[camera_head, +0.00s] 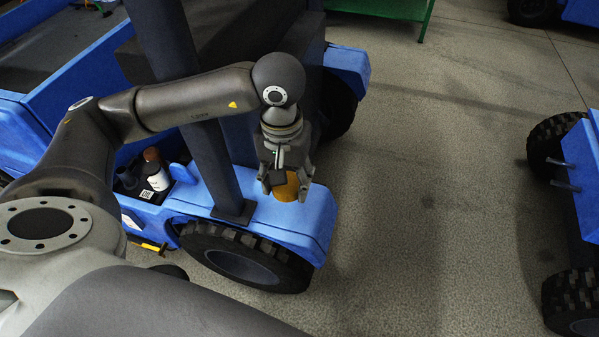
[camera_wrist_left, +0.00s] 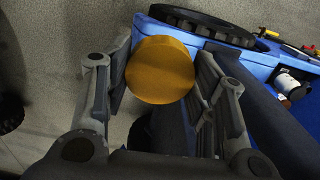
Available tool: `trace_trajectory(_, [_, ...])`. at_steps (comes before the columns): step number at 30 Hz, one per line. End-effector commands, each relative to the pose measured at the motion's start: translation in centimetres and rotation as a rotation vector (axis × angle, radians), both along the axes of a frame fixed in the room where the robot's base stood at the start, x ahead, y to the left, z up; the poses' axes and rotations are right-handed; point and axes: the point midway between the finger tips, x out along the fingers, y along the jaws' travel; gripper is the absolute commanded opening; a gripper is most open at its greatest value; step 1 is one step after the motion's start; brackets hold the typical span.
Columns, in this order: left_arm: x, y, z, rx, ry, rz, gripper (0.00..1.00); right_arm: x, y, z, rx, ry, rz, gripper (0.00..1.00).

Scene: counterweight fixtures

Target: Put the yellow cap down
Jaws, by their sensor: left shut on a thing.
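The yellow cap (camera_head: 287,187) is a short, round, orange-yellow piece between the fingers of my left gripper (camera_head: 285,188). In the left wrist view the cap (camera_wrist_left: 160,70) shows its flat round face, with one finger of the gripper (camera_wrist_left: 162,80) on each side. The gripper is shut on it. In the head view the cap is over or near the blue fender (camera_head: 305,228) of the vehicle. I cannot tell whether it touches the fender. My right gripper is not in view.
A dark post (camera_head: 215,165) rises from the blue vehicle close to the left of the gripper. A black tire (camera_head: 250,262) is below the fender. Bottles (camera_head: 156,172) stand in a side bin. Grey floor (camera_head: 430,190) is clear to the right, up to another blue vehicle (camera_head: 585,170).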

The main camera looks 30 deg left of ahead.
Motion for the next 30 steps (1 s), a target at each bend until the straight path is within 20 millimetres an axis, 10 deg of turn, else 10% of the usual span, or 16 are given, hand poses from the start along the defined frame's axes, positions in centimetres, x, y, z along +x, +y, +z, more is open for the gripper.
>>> trace_trajectory(18, [0.6, 9.2, -16.1, 0.012, 0.007, 0.613, 0.22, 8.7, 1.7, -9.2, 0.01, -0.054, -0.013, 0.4])
trace_trajectory(30, [0.7, 12.3, -19.5, 0.027, -0.006, 0.807, 0.22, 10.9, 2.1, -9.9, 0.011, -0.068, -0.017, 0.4])
